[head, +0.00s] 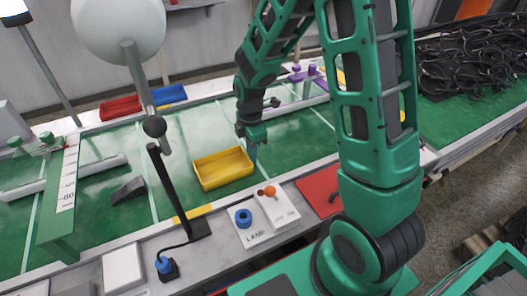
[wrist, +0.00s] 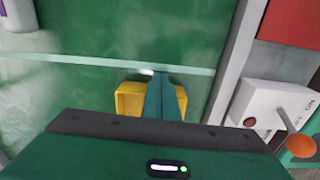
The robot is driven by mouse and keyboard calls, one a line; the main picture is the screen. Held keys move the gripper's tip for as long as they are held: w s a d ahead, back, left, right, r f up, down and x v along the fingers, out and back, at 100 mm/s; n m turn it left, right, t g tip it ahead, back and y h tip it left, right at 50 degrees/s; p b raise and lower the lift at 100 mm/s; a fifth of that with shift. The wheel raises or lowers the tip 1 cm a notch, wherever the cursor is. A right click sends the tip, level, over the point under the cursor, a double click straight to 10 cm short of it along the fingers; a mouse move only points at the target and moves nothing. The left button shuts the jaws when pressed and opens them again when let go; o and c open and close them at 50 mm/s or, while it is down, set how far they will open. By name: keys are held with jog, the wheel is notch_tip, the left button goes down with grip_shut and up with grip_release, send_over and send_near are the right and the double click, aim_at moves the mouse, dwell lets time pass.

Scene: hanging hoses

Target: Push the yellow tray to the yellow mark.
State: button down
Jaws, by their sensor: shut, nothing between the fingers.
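The yellow tray (head: 227,178) is a shallow open box on the green surface, in the middle of the head view. The yellow mark (head: 192,214) is a short strip on the pale front edge, nearer the camera and left of the tray's middle. My gripper (head: 252,157) is shut and empty, pointing down at the tray's right end. I cannot tell whether it touches the tray. In the wrist view my shut fingers (wrist: 160,98) cover the tray's middle, and yellow tray parts (wrist: 130,101) show on both sides.
A black post (head: 165,185) stands near the mark. A lamp box with a blue knob (head: 243,218) and a white box with an orange knob (head: 270,191) sit on the front ledge. A dark wedge (head: 129,191) lies left.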

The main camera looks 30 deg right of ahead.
aim_at(213, 176)
jog(key=a, duration=1.3)
jog(key=shift+w+a, duration=0.35)
jog(key=shift+a, duration=0.05)
jog(key=shift+d, duration=0.1)
